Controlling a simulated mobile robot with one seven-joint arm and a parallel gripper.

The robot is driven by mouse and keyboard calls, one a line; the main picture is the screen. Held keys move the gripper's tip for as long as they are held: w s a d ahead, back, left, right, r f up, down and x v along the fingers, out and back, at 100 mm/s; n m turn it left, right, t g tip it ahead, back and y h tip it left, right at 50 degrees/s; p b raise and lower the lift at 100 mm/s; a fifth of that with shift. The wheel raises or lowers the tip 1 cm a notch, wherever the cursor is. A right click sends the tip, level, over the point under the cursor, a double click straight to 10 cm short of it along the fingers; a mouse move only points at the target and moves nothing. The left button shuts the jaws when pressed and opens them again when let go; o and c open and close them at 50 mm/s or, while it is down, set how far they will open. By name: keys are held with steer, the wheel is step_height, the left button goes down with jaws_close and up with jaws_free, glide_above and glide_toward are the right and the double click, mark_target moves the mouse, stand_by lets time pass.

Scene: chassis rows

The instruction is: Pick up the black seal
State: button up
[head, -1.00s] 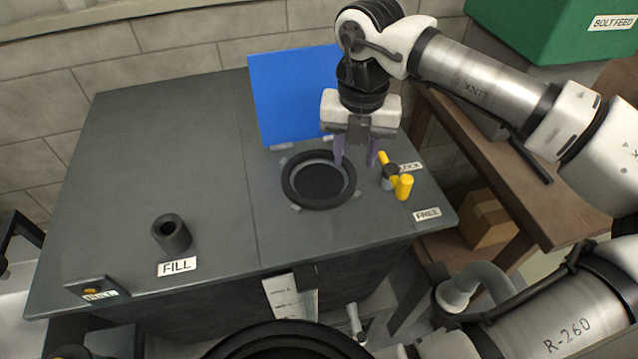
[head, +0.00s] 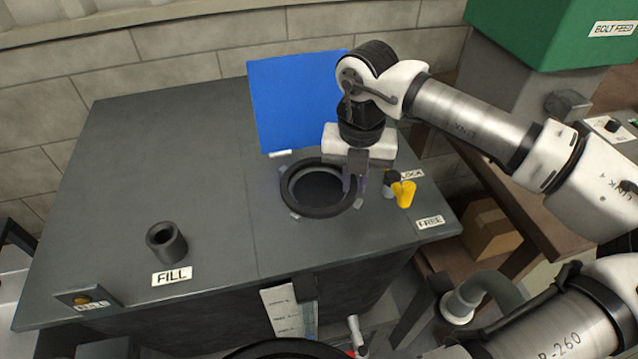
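The black seal (head: 292,203) is a thick dark ring lying around the round opening in the grey cabinet top. My gripper (head: 354,188) points down at the right side of this ring. Its two purple-grey fingers are close together, one on each side of the ring's right rim, and look shut on it. The seal looks flat and level; I cannot tell whether it is raised at all. The gripper hides part of the right rim.
A blue panel (head: 292,100) stands upright behind the opening. A yellow lever (head: 404,194) is just right of the gripper, near the LOCK and FREE labels. A dark tube (head: 167,243) stands by the FILL label at left. The cabinet top (head: 190,150) between is clear.

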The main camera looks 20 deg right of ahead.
steer(key=shift+r, duration=0.1)
jaws_close()
step_height(320, 180, up, 20)
steer(key=p, duration=0.9)
steer(key=shift+p, duration=0.35)
